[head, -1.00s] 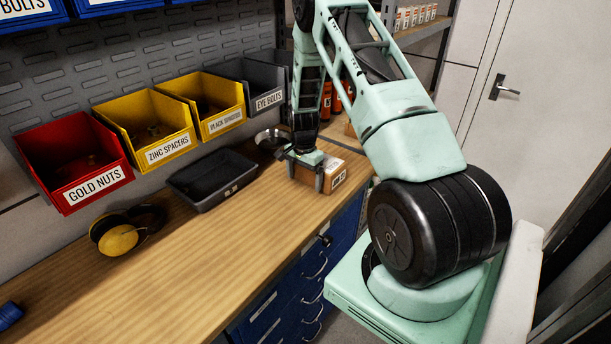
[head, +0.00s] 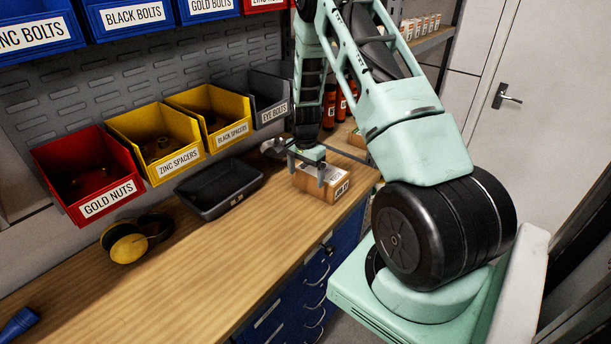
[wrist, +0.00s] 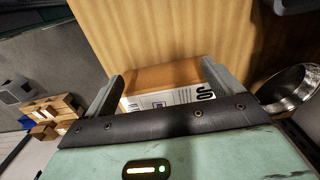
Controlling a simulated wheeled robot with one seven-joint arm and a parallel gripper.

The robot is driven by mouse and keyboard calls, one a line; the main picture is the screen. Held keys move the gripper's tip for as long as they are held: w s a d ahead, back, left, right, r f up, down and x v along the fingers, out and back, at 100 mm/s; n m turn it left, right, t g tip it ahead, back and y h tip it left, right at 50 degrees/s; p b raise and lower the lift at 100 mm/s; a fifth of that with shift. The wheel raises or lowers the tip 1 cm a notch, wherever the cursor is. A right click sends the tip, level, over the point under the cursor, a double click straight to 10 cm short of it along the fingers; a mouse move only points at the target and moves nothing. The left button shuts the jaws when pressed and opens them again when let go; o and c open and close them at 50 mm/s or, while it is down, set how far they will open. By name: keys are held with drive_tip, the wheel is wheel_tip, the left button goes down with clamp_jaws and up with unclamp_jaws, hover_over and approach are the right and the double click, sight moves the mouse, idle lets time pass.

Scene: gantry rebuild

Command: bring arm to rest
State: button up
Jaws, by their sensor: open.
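My gripper (head: 307,170) is open, pointing down above the far end of the workbench. A small cardboard box (head: 324,190) with a printed white label sits on the bench just below it. In the wrist view the box (wrist: 165,77) shows between my two spread fingers, its lower part hidden by the gripper's body. In the head view the fingers look slightly above the box; I cannot tell whether they touch it. My arm reaches from the right side over to the bench.
A black tray (head: 208,212) and yellow ear defenders (head: 128,248) lie on the bench (head: 190,285). Red, yellow and grey bins (head: 88,208) hang along the wall behind. A metal bowl (wrist: 289,88) stands close to the gripper. The bench's front middle is clear.

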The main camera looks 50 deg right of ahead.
wheel_tip(320, 180, up, 4)
drive_tip(key=shift+f+p, duration=0.2)
drive_tip(key=shift+p, duration=0.7)
